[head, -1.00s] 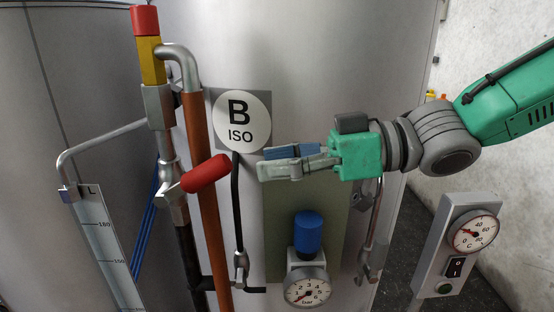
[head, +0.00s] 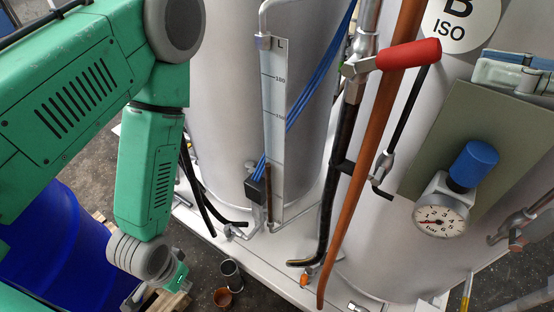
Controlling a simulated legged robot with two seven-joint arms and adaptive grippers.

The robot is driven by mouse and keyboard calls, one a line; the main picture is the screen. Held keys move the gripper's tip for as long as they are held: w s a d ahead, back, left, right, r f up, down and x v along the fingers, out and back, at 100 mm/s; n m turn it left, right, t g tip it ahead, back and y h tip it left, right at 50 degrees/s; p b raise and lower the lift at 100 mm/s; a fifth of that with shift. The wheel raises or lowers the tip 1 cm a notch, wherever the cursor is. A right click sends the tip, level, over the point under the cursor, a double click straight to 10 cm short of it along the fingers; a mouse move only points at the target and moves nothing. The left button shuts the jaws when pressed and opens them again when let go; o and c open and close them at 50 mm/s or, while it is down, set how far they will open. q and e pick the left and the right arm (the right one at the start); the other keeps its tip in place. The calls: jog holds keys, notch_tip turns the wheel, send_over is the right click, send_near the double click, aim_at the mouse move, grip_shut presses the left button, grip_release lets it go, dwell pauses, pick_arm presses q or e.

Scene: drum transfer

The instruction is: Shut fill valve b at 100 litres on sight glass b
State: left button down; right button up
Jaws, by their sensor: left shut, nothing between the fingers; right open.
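The red-handled valve (head: 408,53), apparently fill valve b, sits on the vertical pipe left of the B ISO plate. Its handle sticks out sideways to the right, tilted slightly up, across the orange-brown pipe. The sight glass (head: 273,95) has an L scale with marks at 180 and 150. A brown column (head: 268,190) shows low in it, its top below the 150 mark; lower numbers are unreadable.
A pressure gauge (head: 442,214) with a blue cap (head: 473,163) is on the right tank. A black lever (head: 411,110) hangs below the red handle. A blue drum (head: 60,245) stands at lower left. Small cups (head: 231,275) stand by the white platform edge.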

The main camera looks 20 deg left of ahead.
jog(key=shift+a, duration=0.1)
jog(key=shift+a, duration=0.1)
grip_shut()
jog(key=w+r+t+h, duration=0.3)
jog(key=w+r+h, duration=0.25)
jog(key=w, duration=0.35)
jog(key=s+a+r+n+g, duration=0.5)
jog(key=s+r+g, duration=0.15)
jog(key=s, duration=0.35)
jog(key=p, duration=0.1)
send_over(412, 44)
jog(key=a, duration=0.2)
jog(key=shift+t+h, duration=0.35)
jog(key=shift+h, duration=0.1)
notch_tip(412, 44, down, 6)
jog(key=shift+s+f, duration=0.15)
jog(key=shift+f, duration=0.05)
jog(key=f, duration=0.1)
jog(key=f+p, duration=0.1)
jog(key=f, duration=0.1)
jog(key=shift+w+d, duration=0.2)
jog(key=shift+d+f, duration=0.35)
jog(key=shift+d, duration=0.05)
jog(key=shift+d+f, duration=0.1)
jog(key=shift+d, duration=0.3)
